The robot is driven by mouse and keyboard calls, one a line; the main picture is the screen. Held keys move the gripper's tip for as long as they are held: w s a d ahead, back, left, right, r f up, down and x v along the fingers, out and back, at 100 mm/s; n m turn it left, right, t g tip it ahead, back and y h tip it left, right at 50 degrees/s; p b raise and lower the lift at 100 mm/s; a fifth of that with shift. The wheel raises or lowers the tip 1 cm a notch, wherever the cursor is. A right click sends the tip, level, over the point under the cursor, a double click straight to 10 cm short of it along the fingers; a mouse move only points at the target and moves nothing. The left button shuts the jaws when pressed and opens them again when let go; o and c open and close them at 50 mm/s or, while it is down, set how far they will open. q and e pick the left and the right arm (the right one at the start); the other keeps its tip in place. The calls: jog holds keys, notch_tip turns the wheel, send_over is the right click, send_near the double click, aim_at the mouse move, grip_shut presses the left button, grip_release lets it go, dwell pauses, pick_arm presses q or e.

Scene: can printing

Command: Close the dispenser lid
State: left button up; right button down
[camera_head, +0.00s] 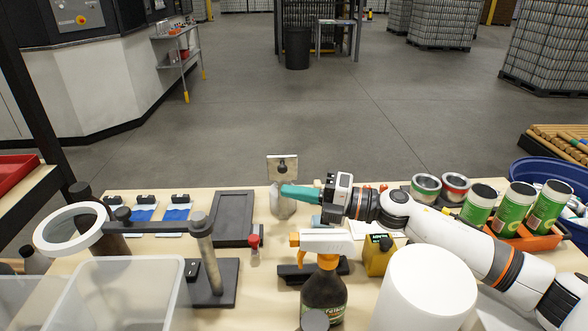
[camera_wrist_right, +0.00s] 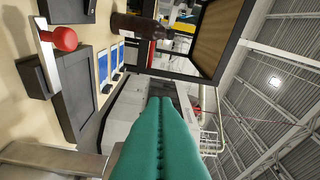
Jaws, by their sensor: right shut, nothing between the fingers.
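The dispenser (camera_head: 281,207) is a rounded, pale metallic body at the far edge of the table in the head view. Its lid (camera_head: 271,162) looks like a pale plate standing upright above the body, with a dark knob or hinge part on it. My right gripper (camera_head: 286,191) has teal fingers that are shut and empty. They point left and overlap the dispenser just below the raised lid; I cannot tell whether they touch. The right wrist view shows the teal fingers (camera_wrist_right: 160,105) pressed together, with a metallic part (camera_wrist_right: 55,158) at lower left. My left gripper is out of view.
A spray bottle (camera_head: 323,290), a white cylinder (camera_head: 425,290) and a yellow device (camera_head: 379,256) stand in front of my right arm. A dark tray (camera_head: 234,217) and a red-knobbed stamp (camera_head: 254,246) lie left of the dispenser. Green cans (camera_head: 515,207) stand at right.

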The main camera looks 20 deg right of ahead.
aim_at(294, 177)
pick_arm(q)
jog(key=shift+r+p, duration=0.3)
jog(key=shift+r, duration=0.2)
pick_arm(e)
jog(key=shift+w+d+r, duration=0.15)
jog(key=shift+w+r, duration=0.05)
jog(key=shift+w, duration=0.8)
jog(key=shift+w+d+r, duration=0.15)
jog(key=shift+w, duration=0.85)
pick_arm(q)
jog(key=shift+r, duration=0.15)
